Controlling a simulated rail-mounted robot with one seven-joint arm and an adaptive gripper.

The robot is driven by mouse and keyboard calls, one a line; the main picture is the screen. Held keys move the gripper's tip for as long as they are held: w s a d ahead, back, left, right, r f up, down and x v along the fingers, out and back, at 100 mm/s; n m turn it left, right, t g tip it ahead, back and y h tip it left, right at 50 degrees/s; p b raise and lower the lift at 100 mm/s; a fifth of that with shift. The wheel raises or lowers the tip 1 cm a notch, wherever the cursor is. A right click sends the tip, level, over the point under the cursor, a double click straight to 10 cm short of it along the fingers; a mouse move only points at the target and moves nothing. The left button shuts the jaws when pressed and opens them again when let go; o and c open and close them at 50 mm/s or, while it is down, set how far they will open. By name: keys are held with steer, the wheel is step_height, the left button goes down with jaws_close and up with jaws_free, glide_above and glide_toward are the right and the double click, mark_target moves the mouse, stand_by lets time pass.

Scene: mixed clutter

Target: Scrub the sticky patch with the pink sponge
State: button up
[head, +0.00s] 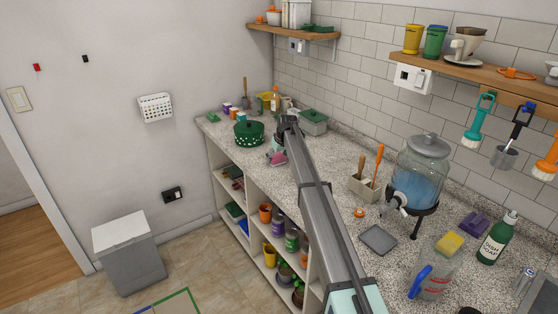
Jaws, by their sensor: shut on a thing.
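My arm reaches from the bottom of the head view across the counter (330,165) to its far part. My gripper (277,154) is small at this distance and low over the counter, near the front edge. It is shut on a pink thing, which looks like the pink sponge (275,159). I cannot tell whether the sponge touches the counter. I cannot make out the sticky patch; my gripper and arm may hide it.
A green pot (249,133) stands just left of my gripper, and a green-lidded container (314,122) stands behind. A utensil holder (362,187), drink dispenser (420,165), grey tray (378,240), yellow sponge (451,243) and dish soap bottle (497,240) stand nearer on the right.

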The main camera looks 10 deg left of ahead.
mark_target(283, 167)
steer(key=shift+w+a, duration=0.55)
steer(key=shift+w, duration=0.05)
steer(key=shift+f, duration=0.1)
steer(key=shift+s, duration=0.1)
steer(key=shift+s+d+b, duration=0.35)
steer(key=shift+s+d, duration=2.25)
steer(key=shift+s, duration=0.15)
steer(key=shift+r+p, duration=0.9)
steer(key=shift+r, duration=2.2)
steer(key=shift+r, duration=0.15)
steer(key=shift+r+p, duration=0.5)
steer(key=shift+r, duration=0.9)
